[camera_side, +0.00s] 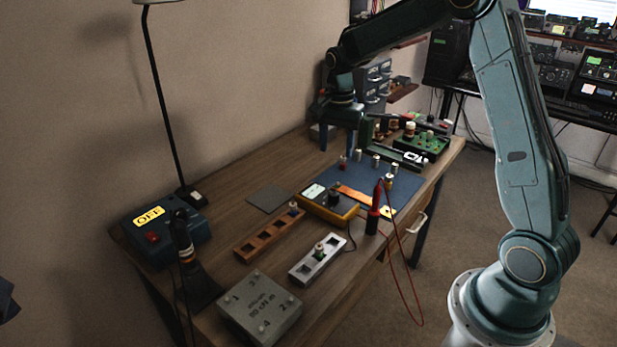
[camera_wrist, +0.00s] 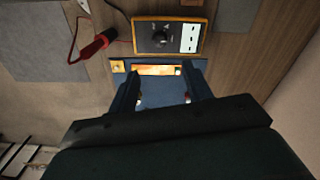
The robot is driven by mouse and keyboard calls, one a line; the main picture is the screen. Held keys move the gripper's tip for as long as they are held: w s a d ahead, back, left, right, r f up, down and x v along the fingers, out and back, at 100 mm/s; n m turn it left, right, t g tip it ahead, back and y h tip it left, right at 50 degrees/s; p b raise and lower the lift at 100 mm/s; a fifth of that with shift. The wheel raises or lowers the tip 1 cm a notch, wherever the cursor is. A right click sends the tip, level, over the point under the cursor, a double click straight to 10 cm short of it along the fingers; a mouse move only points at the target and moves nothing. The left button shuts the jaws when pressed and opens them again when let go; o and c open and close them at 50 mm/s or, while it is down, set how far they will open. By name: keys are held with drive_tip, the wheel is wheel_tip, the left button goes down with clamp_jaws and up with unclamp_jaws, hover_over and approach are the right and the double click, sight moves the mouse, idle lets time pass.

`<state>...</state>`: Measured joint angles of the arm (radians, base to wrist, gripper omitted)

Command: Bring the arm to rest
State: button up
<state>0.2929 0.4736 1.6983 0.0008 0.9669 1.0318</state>
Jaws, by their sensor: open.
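My gripper (camera_side: 337,143) hangs fingers down over the far part of the workbench, beyond the blue mat (camera_side: 325,180). In the wrist view my gripper (camera_wrist: 160,88) is open, with its two fingers apart and nothing held between them. A copper-coloured strip (camera_wrist: 155,70) on the mat shows between and beyond the fingers. Several small knobs stand near the far side of the mat, one of them a pale knob (camera_side: 375,160). My gripper's body hides part of the bench in the wrist view.
A yellow meter (camera_side: 341,212), a red probe (camera_side: 373,222) with a dangling lead, a wooden rack (camera_side: 262,238) and a metal rack (camera_side: 308,268) lie nearer. Green electronics (camera_side: 426,143) stand close right of my gripper; grey drawers (camera_side: 374,82) stand behind. The wall is left.

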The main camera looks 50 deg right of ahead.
drive_tip(key=s+a+r+n+t, duration=0.3)
drive_tip(key=s+a+r+n, duration=0.5)
drive_tip(key=s+r, duration=0.4)
drive_tip(key=s+a+n+t, duration=0.1)
drive_tip(key=s+a+n, duration=0.1)
drive_tip(key=s, duration=0.5)
drive_tip(key=s+a+n+t, duration=0.1)
drive_tip(key=s+a+n, duration=0.2)
drive_tip(key=s+n, duration=0.2)
drive_tip(key=s, duration=0.3)
drive_tip(key=shift+a+r+t, duration=0.2)
drive_tip(key=shift+a+t, duration=0.05)
drive_tip(key=shift+t, duration=0.05)
